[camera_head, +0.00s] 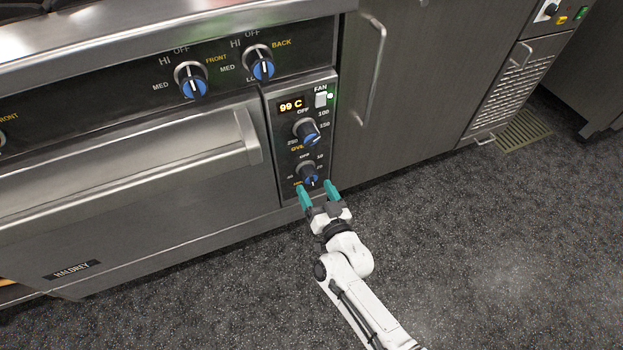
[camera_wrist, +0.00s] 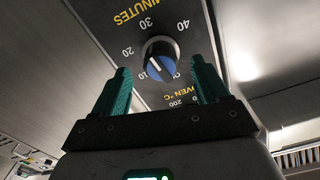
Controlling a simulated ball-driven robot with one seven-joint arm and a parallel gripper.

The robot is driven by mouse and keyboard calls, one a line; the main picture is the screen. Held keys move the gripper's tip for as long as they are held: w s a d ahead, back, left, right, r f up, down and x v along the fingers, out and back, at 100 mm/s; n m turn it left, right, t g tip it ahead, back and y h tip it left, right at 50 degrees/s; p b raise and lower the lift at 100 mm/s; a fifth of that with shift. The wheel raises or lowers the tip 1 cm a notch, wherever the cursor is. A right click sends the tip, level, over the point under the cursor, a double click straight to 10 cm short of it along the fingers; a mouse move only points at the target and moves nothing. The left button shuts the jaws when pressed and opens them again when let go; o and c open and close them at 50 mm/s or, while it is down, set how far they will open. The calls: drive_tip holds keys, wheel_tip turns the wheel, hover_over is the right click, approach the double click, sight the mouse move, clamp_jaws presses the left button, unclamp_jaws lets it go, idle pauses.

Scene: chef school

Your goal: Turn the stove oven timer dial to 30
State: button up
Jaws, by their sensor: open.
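The timer dial (camera_head: 307,174) is the lower knob on the narrow control panel at the stove's right end. It is black with a blue face and a white mark. In the wrist view the dial (camera_wrist: 160,62) appears between my fingers, with 10, 20, 30, 40 and MINUTES printed around it, upside down. I cannot tell exactly which number its mark points to. My gripper (camera_head: 315,188) has teal fingers, open, just in front of the lower panel. In the wrist view my gripper (camera_wrist: 160,72) straddles the dial's outline; contact cannot be told.
The oven temperature dial (camera_head: 306,131) sits just above, under a display (camera_head: 291,104) reading 99 C and a fan switch (camera_head: 321,99). The oven door handle (camera_head: 248,136) juts out on the left. A grey cabinet (camera_head: 410,90) stands right. The floor (camera_head: 470,240) is clear.

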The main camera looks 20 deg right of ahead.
sight(313, 181)
drive_tip(key=s+p, duration=0.1)
drive_tip(key=s, duration=0.5)
drive_tip(key=shift+s, duration=0.3)
drive_tip(key=shift+n, duration=0.8)
drive_tip(key=w, duration=0.6)
drive_tip(key=w+r, duration=0.1)
drive_tip(key=w, duration=0.2)
drive_tip(key=shift+w+d, duration=0.1)
drive_tip(key=shift+w, duration=0.3)
